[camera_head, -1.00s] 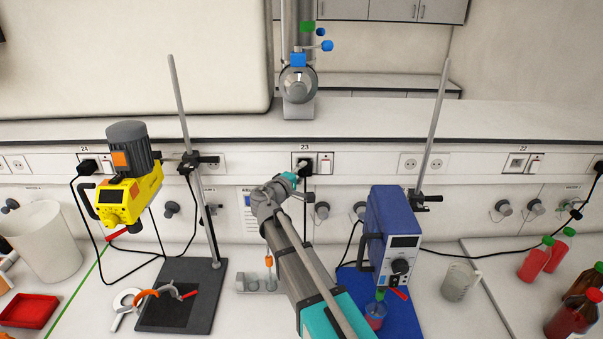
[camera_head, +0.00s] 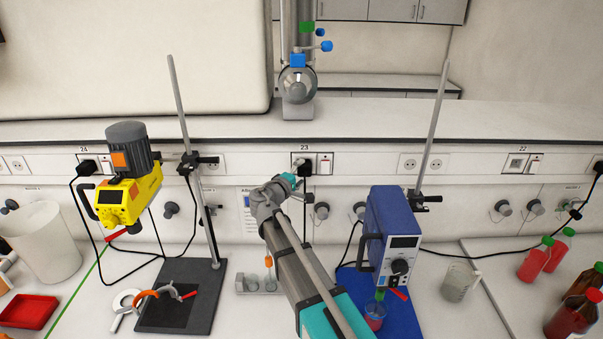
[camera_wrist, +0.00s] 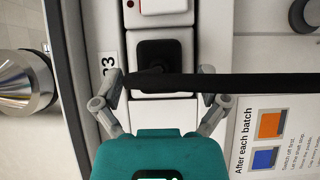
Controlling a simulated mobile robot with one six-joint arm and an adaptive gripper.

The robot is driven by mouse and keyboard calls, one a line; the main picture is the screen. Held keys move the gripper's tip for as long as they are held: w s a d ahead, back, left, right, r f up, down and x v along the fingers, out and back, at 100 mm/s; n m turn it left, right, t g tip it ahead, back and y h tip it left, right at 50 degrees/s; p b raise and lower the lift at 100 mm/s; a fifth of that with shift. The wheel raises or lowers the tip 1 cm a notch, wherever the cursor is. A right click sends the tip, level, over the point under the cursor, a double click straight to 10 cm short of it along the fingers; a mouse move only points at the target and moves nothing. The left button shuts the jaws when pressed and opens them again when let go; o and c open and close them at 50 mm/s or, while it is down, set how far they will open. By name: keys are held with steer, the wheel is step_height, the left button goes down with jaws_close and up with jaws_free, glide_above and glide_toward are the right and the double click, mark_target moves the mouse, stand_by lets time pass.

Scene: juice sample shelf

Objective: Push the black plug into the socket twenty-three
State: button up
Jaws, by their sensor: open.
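The black plug (camera_head: 304,168) sits at the socket labelled 23 (camera_head: 298,157) on the wall strip, left of a white switch. In the wrist view the plug (camera_wrist: 160,58) shows as a dark block against the socket frame, and its black cable runs off to the right. I cannot tell how deep it sits. My gripper (camera_head: 289,182) is just in front of the socket, slightly below and left of the plug. In the wrist view my gripper (camera_wrist: 162,84) has its fingers spread apart, with the cable crossing between them. It holds nothing.
A blue stirrer (camera_head: 391,235) on a stand is to the right, and a yellow stirrer (camera_head: 127,195) with its stand rod is to the left. A glass flask (camera_head: 298,86) hangs above on the back shelf. Red-filled bottles (camera_head: 535,260) stand at the far right.

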steer(key=v, duration=1.1)
steer(key=shift+s+a, duration=0.25)
steer(key=shift+s, duration=0.05)
